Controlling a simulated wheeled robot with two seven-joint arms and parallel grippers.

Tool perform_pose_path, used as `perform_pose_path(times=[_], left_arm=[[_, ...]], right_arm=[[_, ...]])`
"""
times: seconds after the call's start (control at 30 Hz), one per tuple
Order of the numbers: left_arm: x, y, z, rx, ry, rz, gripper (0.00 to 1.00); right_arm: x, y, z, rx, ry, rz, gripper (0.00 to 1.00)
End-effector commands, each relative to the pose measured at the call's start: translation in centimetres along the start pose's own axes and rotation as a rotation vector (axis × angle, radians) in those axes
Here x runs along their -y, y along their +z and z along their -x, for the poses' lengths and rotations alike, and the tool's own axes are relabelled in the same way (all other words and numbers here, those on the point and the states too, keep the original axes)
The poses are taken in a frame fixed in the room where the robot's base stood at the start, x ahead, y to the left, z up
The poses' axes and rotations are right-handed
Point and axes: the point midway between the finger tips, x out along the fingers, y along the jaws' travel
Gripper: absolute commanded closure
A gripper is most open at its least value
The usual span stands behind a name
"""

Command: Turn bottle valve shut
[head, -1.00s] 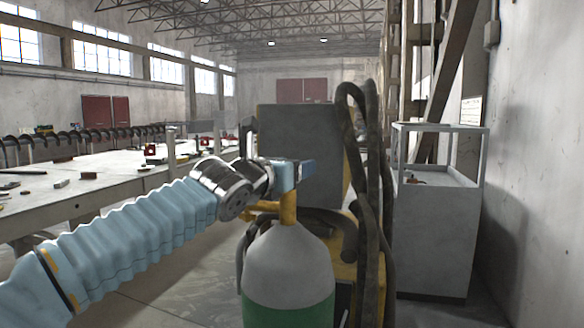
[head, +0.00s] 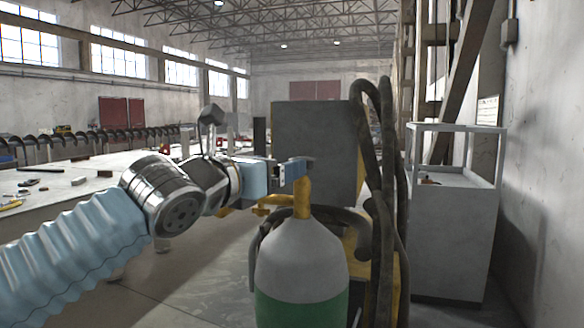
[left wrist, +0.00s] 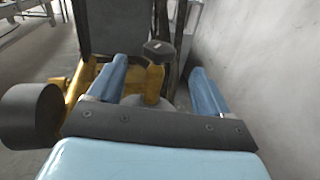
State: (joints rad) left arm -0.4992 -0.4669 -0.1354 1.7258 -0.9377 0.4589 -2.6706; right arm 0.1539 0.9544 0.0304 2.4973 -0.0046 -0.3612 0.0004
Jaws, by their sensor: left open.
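The grey and green bottle (head: 301,272) stands upright in the middle of the head view, with a yellow valve (head: 302,198) on top. My left gripper (head: 285,170) is at the valve's top, coming in from the left. In the left wrist view my left gripper (left wrist: 158,68) is open, with its two blue fingers spread. The yellow valve body (left wrist: 152,84) and a dark knob (left wrist: 158,51) show between the fingers, nearer the left one. Contact cannot be told. The knob is hard to make out in the head view. My right gripper is not in view.
A grey box-like machine (head: 315,130) stands behind the bottle, with dark hoses (head: 388,200) hanging at its right. A grey cabinet (head: 452,235) stands by the right wall. A long workbench (head: 75,188) runs along the left. Floor is clear between bench and bottle.

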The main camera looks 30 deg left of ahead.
Motion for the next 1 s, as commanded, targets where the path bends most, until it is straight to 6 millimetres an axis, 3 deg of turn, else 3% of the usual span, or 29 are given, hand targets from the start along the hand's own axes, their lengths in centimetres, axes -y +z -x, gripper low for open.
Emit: perform_pose_path(times=[0.1, 0.27, 0.53, 0.67, 0.83, 1.0], left_arm=[[0.0, 0.0, 1.6, 0.002, -0.001, 0.001, 0.21], [0.1, 0.1, 2.4, 0.001, -0.002, 0.000, 0.21], [0.1, 0.0, 2.3, -0.002, -0.001, -0.001, 0.23], [1.6, -1.4, 0.7, -0.092, 0.040, -0.021, 0.23], [5.0, -3.8, -2.2, -0.253, 0.308, -0.076, 0.23], [8.1, -1.9, -1.6, -0.147, 0.633, -0.058, 0.23]], right_arm=[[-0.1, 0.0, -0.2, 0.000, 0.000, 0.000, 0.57], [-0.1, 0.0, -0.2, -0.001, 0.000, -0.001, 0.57], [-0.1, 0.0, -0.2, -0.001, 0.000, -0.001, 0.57], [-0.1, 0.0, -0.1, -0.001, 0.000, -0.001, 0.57], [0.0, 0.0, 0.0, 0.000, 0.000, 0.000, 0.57], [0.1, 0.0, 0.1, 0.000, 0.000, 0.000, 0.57]])
